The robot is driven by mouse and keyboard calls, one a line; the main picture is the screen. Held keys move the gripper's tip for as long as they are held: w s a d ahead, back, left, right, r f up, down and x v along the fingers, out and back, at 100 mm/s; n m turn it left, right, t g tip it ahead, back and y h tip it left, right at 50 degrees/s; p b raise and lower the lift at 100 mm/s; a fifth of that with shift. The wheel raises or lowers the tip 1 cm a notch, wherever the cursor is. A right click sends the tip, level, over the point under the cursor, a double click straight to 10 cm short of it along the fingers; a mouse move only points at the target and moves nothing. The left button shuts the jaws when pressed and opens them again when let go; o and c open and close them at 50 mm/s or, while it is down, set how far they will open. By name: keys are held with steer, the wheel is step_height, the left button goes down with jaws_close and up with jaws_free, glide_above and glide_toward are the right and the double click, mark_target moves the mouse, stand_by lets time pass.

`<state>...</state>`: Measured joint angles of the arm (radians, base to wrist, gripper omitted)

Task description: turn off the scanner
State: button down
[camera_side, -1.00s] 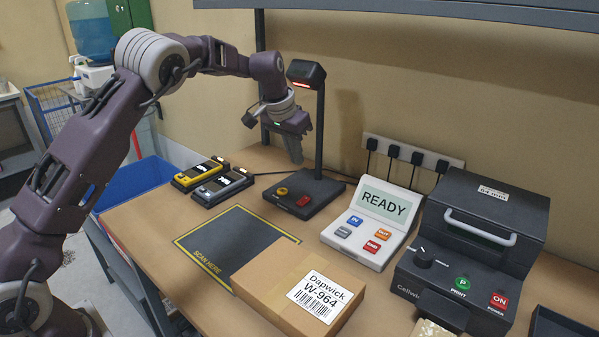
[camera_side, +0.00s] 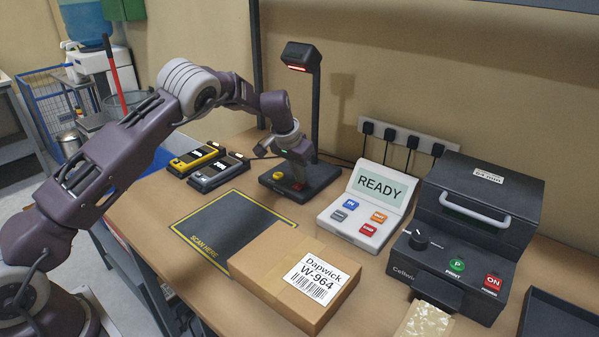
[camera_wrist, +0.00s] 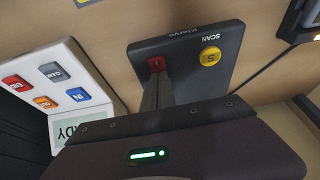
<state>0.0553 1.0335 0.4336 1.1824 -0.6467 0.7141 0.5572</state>
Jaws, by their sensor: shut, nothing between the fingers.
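The scanner is a black stand with a base (camera_side: 328,175) and a head (camera_side: 303,56) on a post. A red strip glows under the head. On the base are a yellow round button (camera_side: 278,175), marked SCAN in the wrist view (camera_wrist: 210,57), and a red switch (camera_wrist: 156,64) with a white mark. My gripper (camera_side: 298,184) is shut and empty, pointing down over the base. In the wrist view its fingertips (camera_wrist: 157,82) are right at the red switch.
A console (camera_side: 368,213) reading READY stands right of the scanner, with a black printer (camera_side: 475,225) beyond it. A cardboard box (camera_side: 262,265) lies partly over the scan mat (camera_side: 225,222). Two handheld devices (camera_side: 207,167) lie left of the scanner. A power strip (camera_side: 405,136) is behind.

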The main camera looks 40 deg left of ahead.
steer(key=shift+f, duration=0.2)
steer(key=shift+s, duration=0.8)
steer(key=v, duration=1.4)
steer(key=shift+w, duration=0.45)
steer(key=shift+w+r, duration=0.1)
steer(key=shift+r, duration=0.05)
